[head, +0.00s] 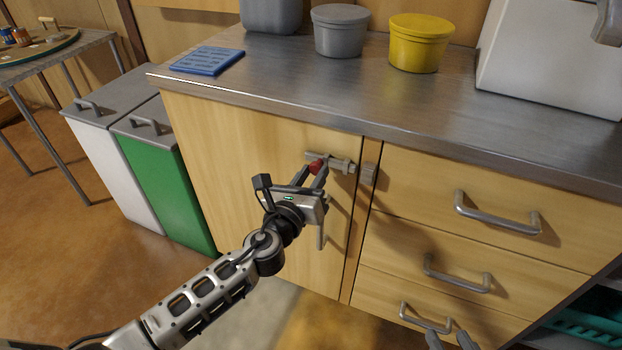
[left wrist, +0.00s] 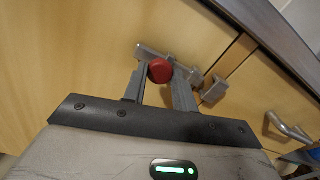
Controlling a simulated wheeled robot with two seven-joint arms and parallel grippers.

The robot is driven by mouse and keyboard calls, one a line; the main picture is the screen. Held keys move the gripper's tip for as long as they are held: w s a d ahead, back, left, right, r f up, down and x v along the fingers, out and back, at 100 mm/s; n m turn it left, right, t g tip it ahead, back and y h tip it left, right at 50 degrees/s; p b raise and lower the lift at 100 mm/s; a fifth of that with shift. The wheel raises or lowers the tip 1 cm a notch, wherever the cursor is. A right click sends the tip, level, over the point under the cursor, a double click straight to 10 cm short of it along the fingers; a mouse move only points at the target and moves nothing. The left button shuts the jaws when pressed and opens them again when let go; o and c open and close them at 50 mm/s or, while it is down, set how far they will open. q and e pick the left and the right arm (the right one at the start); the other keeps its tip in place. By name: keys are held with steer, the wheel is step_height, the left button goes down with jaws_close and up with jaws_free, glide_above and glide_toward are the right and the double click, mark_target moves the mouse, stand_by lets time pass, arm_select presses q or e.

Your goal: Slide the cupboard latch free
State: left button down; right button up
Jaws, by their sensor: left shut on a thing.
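The cupboard latch (head: 343,165) is a grey metal slide bolt near the top right of the wooden cupboard door (head: 250,150). Its red knob (head: 317,166) is between the fingers of my left gripper (head: 316,170), which is shut on it. The left wrist view shows the red knob (left wrist: 160,71) between the two fingers.
A vertical door handle (head: 321,228) is just below my left gripper. Drawers with bar handles (head: 497,213) are to the right. The steel worktop (head: 300,85) overhangs above, with grey and yellow tubs (head: 419,44). White and green bins (head: 165,165) stand at left.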

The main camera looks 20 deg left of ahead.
arm_select(q)
steer(key=shift+a, duration=0.5)
steer(key=c, duration=1.1)
jaws_free()
steer(key=shift+w, duration=0.1)
arm_select(e)
steer(key=shift+s+a, duration=0.1)
steer(key=shift+a, duration=0.1)
arm_select(q)
steer(key=shift+s, duration=0.25)
steer(key=s+a+b, duration=0.1)
steer(key=s, duration=1.4)
steer(key=shift+s+a, duration=0.2)
steer(key=shift+a, duration=0.05)
arm_select(e)
steer(key=f, duration=0.2)
steer(key=shift+w+a+f+g, duration=0.25)
steer(key=shift+a+f+g, duration=0.05)
steer(key=shift+a+f, duration=0.1)
